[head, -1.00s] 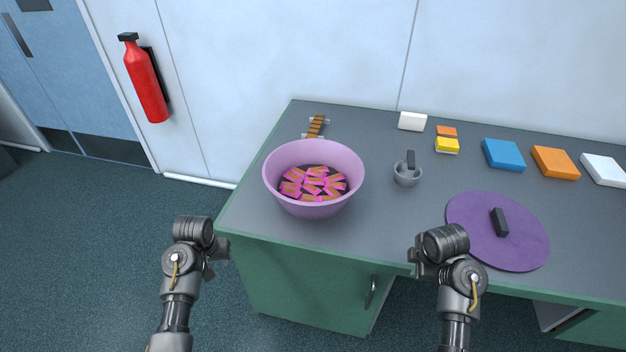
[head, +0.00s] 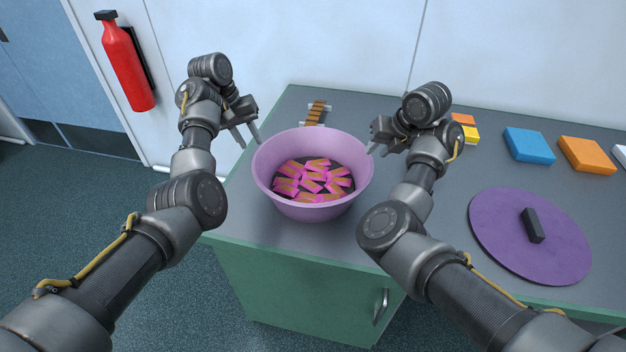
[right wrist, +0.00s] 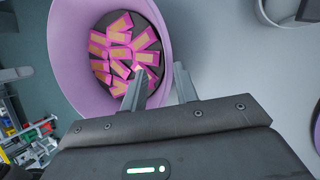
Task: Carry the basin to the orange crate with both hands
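The purple basin (head: 312,208) stands on the grey counter top near its left end, holding several pink-and-brown wrapped pieces (head: 312,178). My left gripper (head: 250,138) is at the basin's left rim, its two fingers apart and apparently empty. My right gripper (head: 371,150) is at the basin's right rim. In the right wrist view its two fingers (right wrist: 158,82) are apart, one over the basin's inside and one outside the basin (right wrist: 72,75). I cannot tell whether either gripper touches the rim. No orange crate shows.
A purple lid (head: 500,230) with a black handle lies on the counter (head: 440,215) to the right. Blue (head: 529,145) and orange (head: 586,155) blocks lie behind it. A brown strip piece (head: 316,112) lies behind the basin. A red extinguisher (head: 127,65) hangs on the wall.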

